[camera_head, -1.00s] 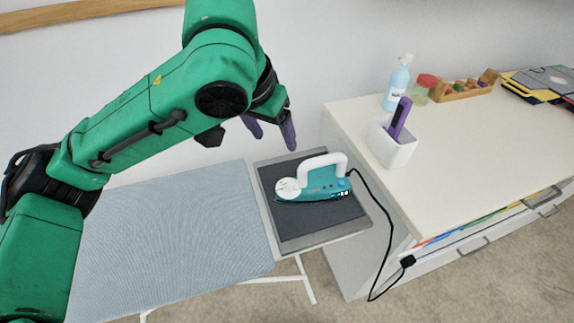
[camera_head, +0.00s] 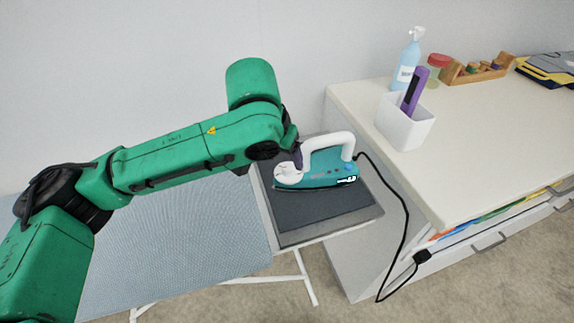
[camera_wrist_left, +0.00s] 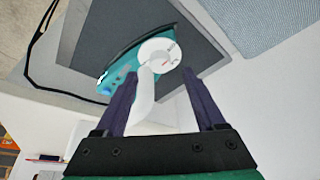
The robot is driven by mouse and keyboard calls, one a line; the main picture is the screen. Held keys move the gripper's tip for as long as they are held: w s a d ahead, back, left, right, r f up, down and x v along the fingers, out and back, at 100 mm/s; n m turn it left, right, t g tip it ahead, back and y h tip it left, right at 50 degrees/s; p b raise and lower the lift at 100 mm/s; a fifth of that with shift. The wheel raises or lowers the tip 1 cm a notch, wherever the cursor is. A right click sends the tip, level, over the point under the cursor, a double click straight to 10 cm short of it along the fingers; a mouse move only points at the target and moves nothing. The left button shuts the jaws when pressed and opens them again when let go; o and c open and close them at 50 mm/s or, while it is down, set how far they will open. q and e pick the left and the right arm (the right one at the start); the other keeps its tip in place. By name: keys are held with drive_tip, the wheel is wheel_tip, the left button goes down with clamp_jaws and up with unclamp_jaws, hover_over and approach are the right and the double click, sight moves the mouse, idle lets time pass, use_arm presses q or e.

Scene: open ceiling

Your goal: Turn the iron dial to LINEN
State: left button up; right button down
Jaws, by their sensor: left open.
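The teal iron (camera_head: 330,175) with a white handle rests on the dark pad (camera_head: 315,210) at the end of the ironing board. Its round white dial (camera_head: 288,173) is at the left end of the iron. In the left wrist view the dial (camera_wrist_left: 159,55) shows small markings, too small to read, with a short red mark. My left gripper (camera_wrist_left: 156,82) is open, with its two purple fingers apart and pointing toward the dial. The iron's handle (camera_wrist_left: 145,97) shows between the fingers. In the head view my arm hides most of this gripper. My right gripper is not in view.
A blue-grey ironing board (camera_head: 180,240) spreads to the left. A black cord (camera_head: 402,225) runs from the iron. A white cabinet (camera_head: 470,150) at right holds a white cup (camera_head: 405,128), a spray bottle (camera_head: 406,68) and a jar (camera_head: 437,67). A wall stands behind.

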sight(288, 167)
use_arm(q)
drive_tip(key=x, duration=0.4)
drive_tip(key=shift+f, duration=0.25)
